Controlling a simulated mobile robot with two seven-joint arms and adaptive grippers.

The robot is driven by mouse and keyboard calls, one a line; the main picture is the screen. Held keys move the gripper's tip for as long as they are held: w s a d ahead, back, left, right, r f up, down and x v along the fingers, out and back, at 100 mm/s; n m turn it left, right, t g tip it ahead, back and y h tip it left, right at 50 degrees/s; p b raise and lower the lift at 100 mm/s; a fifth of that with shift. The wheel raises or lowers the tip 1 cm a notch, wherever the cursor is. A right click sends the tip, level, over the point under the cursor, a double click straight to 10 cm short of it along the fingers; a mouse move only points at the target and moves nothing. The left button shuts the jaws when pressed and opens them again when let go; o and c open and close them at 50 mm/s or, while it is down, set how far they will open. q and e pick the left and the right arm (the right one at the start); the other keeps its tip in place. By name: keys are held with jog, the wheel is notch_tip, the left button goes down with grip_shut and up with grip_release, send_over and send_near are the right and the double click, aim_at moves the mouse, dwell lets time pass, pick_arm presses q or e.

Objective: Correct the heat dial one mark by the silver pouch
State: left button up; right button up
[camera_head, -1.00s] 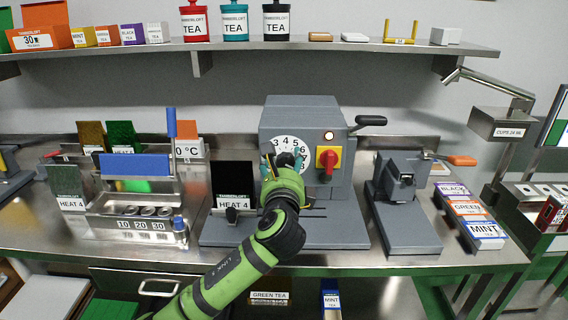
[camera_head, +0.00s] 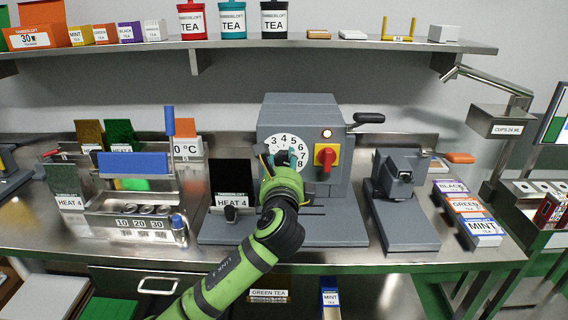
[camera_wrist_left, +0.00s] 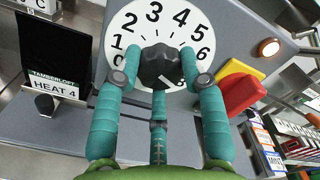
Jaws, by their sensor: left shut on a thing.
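The heat dial (camera_wrist_left: 122,78) is a white numbered disc on the grey sealing machine; it also shows in the head view (camera_head: 283,141). My left gripper (camera_wrist_left: 160,72) is shut on its black knob (camera_wrist_left: 160,62), with teal fingers on both sides. A short white line shows at the knob's lower right edge; the numerals there are hidden by the fingers. A dark, near-black pouch (camera_head: 232,181) stands left of the machine, its label reading HEAT 4; it also shows in the wrist view (camera_wrist_left: 55,45). I cannot tell whether it is the silver pouch. My right gripper is out of view.
A red knob on a yellow plate (camera_head: 326,157) and a lit lamp (camera_head: 327,133) sit right of the dial. A rack with a blue handle (camera_head: 134,163) stands left, with green and brown pouches around it. Another grey device (camera_head: 400,190) stands right.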

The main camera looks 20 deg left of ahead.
pick_arm(q)
jog(key=n, duration=0.3)
jog(key=shift+a+r+n, duration=0.2)
jog(key=shift+n, duration=0.1)
jog(key=n, duration=0.4)
jog(key=shift+f+n, duration=0.1)
jog(key=shift+n, duration=0.2)
jog(key=n+b, duration=0.1)
jog(key=n, duration=0.4)
jog(key=shift+f, duration=0.15)
jog(key=shift+f+n, duration=0.15)
jog(key=shift+n, duration=1.45)
jog(key=shift+f, duration=0.15)
jog(key=o, duration=1.1)
jog(key=shift+o, duration=0.2)
jog(key=shift+a, duration=0.1)
